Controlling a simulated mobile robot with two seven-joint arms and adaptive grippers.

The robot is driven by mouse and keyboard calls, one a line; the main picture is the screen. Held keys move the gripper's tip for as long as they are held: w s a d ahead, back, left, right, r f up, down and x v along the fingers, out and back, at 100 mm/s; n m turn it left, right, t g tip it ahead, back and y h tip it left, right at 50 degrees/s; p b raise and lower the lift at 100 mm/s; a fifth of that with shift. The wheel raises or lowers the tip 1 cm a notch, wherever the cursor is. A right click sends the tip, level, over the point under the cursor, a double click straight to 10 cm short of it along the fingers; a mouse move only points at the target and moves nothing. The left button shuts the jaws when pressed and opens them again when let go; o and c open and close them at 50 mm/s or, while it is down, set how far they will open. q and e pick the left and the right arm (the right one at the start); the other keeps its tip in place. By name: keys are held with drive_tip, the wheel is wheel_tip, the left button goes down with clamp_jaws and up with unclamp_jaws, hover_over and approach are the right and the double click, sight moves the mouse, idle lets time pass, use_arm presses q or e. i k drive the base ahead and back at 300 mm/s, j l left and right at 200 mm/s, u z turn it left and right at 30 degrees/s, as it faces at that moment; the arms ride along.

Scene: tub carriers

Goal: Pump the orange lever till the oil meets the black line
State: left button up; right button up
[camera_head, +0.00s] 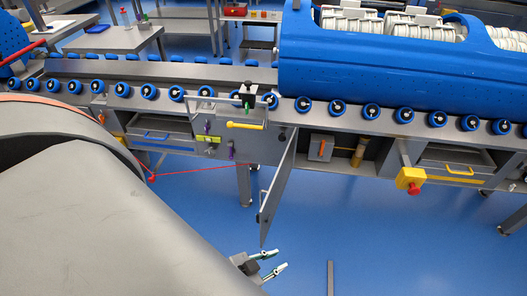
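The orange lever (322,148) stands nearly upright on a grey plate inside an open cabinet below the roller conveyor. To its right in the same cabinet is a brownish-yellow oil cylinder (358,153); its oil level and black line are too small to make out. The cabinet's grey door (278,190) hangs open toward me, to the left of the lever. My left gripper (282,259) is open and empty, below and left of the lever, apart from it and near the door's lower end. My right gripper is not in view.
The conveyor (230,95) with blue rollers runs across, carrying a blue tub (385,65). A yellow box with a red button (411,181) juts out right of the cabinet. A yellow handle (245,125) sits left of the door. Blue floor in front is mostly clear.

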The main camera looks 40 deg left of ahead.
sight(321, 154)
drive_tip(key=j, duration=0.9)
drive_tip(key=k+j, duration=0.1)
drive_tip(key=j, duration=0.85)
